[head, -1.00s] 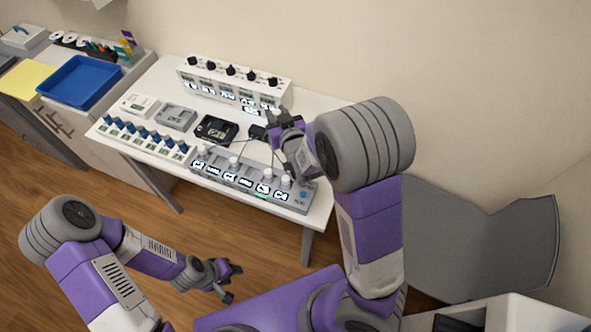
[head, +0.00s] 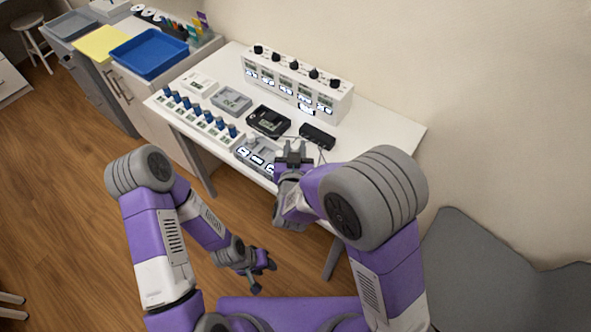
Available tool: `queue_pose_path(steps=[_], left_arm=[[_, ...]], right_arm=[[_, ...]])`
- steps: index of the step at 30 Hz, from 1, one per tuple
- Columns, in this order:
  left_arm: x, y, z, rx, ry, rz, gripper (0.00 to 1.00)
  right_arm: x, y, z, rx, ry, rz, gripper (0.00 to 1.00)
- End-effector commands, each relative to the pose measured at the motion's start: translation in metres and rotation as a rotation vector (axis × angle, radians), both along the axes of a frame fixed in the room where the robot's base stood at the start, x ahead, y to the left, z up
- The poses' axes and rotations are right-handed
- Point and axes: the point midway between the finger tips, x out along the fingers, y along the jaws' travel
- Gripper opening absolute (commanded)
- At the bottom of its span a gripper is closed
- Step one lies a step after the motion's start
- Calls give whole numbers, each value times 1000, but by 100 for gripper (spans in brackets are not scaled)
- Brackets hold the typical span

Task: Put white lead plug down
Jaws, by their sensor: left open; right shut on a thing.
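The white lead plug is too small or hidden to make out in the jaws. A thin lead (head: 322,153) runs beside the gripper from near a small black box (head: 317,137). My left gripper (head: 263,273) is open and empty, low over the floor in front of the table.
A white unit with black knobs (head: 297,88) stands at the table's back. A black device (head: 268,121), a grey device (head: 231,101) and a row of blue-capped pieces (head: 197,115) fill the left part. The table's right end is clear. A blue tray (head: 149,54) is on the cabinet.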

Motion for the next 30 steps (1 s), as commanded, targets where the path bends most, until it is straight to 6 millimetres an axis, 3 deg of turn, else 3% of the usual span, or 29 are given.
queue_pose_path(steps=[1,3,10,16,28,29,30], left_arm=[[0,0,-7,0,0,0,43],[0,0,-11,0,0,0,43],[0,0,-16,0,0,0,43],[0,0,-27,0,0,0,43],[0,0,-31,0,0,0,43],[0,0,-30,0,0,0,43],[0,0,-30,0,0,0,43]], right_arm=[[0,0,-15,-5,3,0,0],[0,0,-25,-3,1,1,0],[0,-1,-42,-1,1,0,0],[0,-1,-71,-1,1,1,0],[1,-1,-75,2,-1,1,0],[1,-1,-75,1,0,1,33],[1,-1,-74,1,0,1,39]])
